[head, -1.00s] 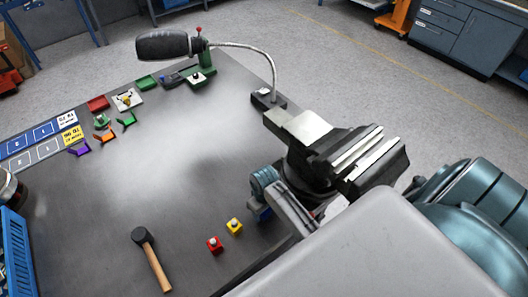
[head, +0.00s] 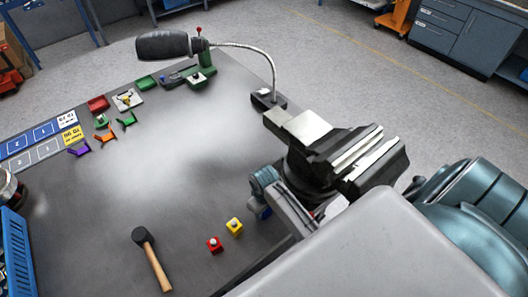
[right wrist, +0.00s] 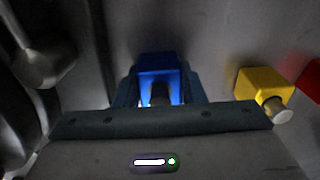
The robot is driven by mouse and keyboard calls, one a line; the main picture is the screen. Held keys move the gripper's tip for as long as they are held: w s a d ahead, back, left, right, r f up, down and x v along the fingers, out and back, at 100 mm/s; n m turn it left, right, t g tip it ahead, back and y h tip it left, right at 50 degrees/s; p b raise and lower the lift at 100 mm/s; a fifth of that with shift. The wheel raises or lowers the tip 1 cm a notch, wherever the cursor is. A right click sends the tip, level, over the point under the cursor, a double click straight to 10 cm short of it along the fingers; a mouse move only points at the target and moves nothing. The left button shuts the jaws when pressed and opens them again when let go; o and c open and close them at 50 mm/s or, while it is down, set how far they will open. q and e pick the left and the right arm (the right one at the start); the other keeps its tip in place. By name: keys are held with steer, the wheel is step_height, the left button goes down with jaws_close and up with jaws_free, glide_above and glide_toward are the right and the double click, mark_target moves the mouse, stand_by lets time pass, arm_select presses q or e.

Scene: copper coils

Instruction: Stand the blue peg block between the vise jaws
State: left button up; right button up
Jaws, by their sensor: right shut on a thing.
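The blue peg block (right wrist: 158,66) is between the fingers of my right gripper (right wrist: 158,88) in the right wrist view, its peg pointing toward the camera. My right gripper is shut on it, low by the table. In the head view the gripper (head: 262,198) is beside the vise base, and the block is mostly hidden by the gripper and my arm. The vise (head: 345,155) stands at the table's right edge. Its jaws are open, with a narrow gap between the pale jaw faces and nothing seen in it. My left gripper is not in view.
A yellow peg block (head: 234,226) and a red one (head: 214,243) stand just left of my arm. A black-headed mallet (head: 150,258) lies nearby. A lamp (head: 168,45) on a flexible neck rises behind the vise. The table (head: 150,185) is clear in the middle.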

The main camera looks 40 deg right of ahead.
steer(key=shift+r, duration=2.55)
steer(key=shift+f, duration=0.1)
